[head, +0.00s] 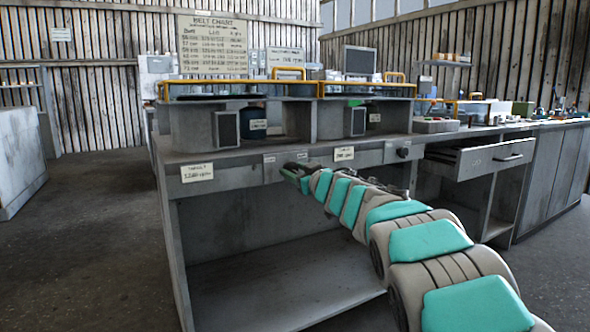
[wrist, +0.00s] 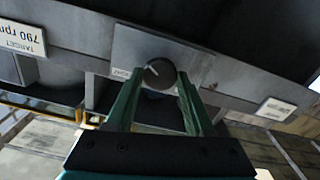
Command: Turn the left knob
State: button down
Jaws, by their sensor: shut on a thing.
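The left knob (wrist: 158,73) is dark and round with a pale pointer line, on a grey front plate (wrist: 185,60) in the wrist view, which is upside down. My gripper (wrist: 159,82) has its two green fingers on either side of the knob and is shut on it. In the head view my gripper (head: 292,172) reaches the front panel of the bench, and my gripper and arm hide the left knob there. The right knob (head: 403,153) is small and dark, on its own plate farther right, away from my gripper.
The grey bench (head: 225,230) has an open lower shelf. A label reading 1240 rpm (head: 197,172) is on the left of its front; a 790 rpm label (head: 344,153) is right of my gripper. An open drawer (head: 490,158) juts out on the right. Floor at left is clear.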

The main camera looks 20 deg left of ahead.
jog(key=n, duration=0.4)
jog(key=shift+n+p, duration=0.3)
jog(key=shift+p, duration=0.1)
jog(key=n, duration=0.4)
jog(key=shift+f+n, duration=0.1)
jog(key=shift+n, duration=0.2)
jog(key=n+b, duration=0.1)
jog(key=n, duration=0.4)
jog(key=shift+f, duration=0.1)
jog(key=shift+n+b, duration=0.35)
jog(key=shift+n, duration=1.75)
jog(key=shift+c, duration=1.4)
grip_release()
jog(key=shift+s+d, duration=0.1)
jog(key=shift+s, duration=0.1)
jog(key=shift+b+v, duration=0.5)
jog(key=shift+v, duration=0.5)
jog(key=shift+b+v, duration=0.35)
jog(key=shift+v, duration=2.4)
